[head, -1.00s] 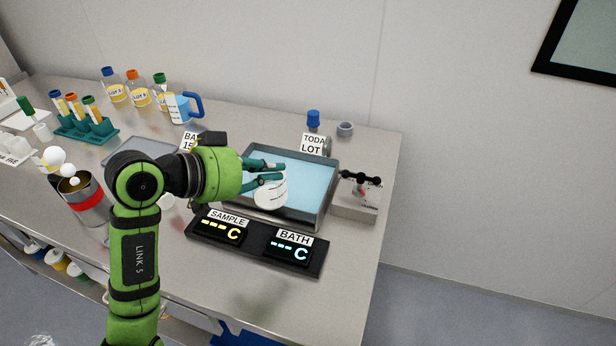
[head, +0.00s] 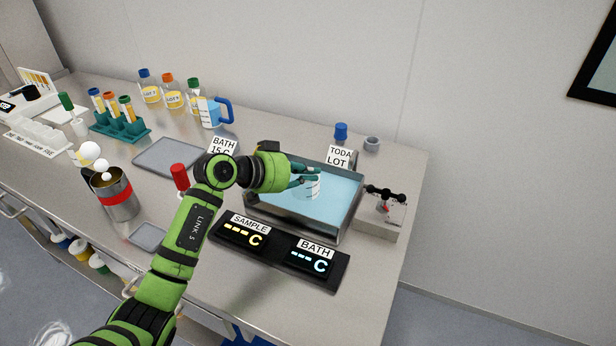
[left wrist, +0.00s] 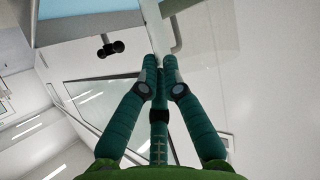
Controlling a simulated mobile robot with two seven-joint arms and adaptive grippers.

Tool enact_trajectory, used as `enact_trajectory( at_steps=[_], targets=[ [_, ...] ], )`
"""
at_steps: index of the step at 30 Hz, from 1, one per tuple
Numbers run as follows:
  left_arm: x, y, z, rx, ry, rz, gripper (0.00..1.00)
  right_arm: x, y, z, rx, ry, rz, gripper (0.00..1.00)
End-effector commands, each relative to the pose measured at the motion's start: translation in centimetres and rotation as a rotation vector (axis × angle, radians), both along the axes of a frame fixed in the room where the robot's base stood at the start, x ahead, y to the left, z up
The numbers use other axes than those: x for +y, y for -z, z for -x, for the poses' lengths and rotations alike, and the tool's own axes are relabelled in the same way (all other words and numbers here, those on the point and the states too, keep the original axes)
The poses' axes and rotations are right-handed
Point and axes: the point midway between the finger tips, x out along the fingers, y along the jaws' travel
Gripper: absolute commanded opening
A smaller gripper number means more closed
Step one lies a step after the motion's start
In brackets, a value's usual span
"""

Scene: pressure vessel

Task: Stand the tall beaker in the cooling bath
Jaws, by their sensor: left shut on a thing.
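The beaker (head: 309,189) is clear glass with white markings. It shows over the left part of the cooling bath (head: 345,228), a grey metal tank of light blue water. My left gripper (head: 314,172) is shut on the beaker near its upper part. The beaker looks close to upright; whether its base touches the bath floor is hidden. In the left wrist view, the teal fingers (left wrist: 160,70) come together on something clear that is hard to make out. My right gripper is not in view.
A device with black knobs (head: 382,205) stands right of the bath. The SAMPLE and BATH display panel (head: 278,252) lies in front. A sign (head: 341,155), a blue-capped item (head: 341,132) and a grey ring (head: 372,144) are behind. A steel can (head: 116,200) stands left.

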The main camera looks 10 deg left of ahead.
Motion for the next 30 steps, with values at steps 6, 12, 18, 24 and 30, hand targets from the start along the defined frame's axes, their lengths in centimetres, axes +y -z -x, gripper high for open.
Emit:
enact_trajectory(
  at_steps=[6, 12, 18, 24, 30],
  targets=[
    [0.0, 1.7, 0.0, -0.002, 0.0, 0.001, 0.0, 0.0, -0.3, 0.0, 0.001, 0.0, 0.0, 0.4],
    [0.0, 1.6, 0.0, -0.002, 0.0, 0.001, 0.0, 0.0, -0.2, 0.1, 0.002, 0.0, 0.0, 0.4],
    [0.0, 1.9, 0.0, -0.001, 0.0, 0.0, 0.31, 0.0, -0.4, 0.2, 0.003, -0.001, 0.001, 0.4],
    [0.0, 1.9, 0.0, -0.001, 0.0, 0.0, 0.31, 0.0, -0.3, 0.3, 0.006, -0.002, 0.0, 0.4],
    [0.3, 1.5, 0.2, -0.003, -0.001, -0.001, 0.31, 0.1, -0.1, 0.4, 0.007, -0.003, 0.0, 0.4]
  ],
)
